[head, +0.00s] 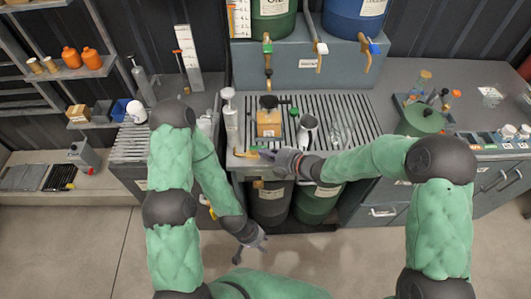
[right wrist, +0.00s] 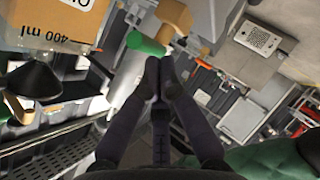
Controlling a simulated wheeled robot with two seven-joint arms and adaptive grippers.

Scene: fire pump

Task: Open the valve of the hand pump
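The hand pump (head: 268,123) is an amber box with a black top on the slatted counter. Its "400 ml" marking (right wrist: 58,38) shows large in the right wrist view. A brass tap (head: 246,154) with a green valve handle (right wrist: 146,43) sits near the counter's front edge. My right gripper (head: 270,154) is right beside the tap. In the right wrist view, its dark fingers (right wrist: 160,70) are nearly together, their tips just short of the green handle; I see nothing between them. My left gripper (head: 250,250) hangs low in front of the counter, fingers apart and empty.
Behind, green (head: 272,20) and blue (head: 356,18) drums stand on a grey ledge with taps hanging forward. A glass jar (head: 340,134) and bottles share the slatted counter. The floor in front is clear.

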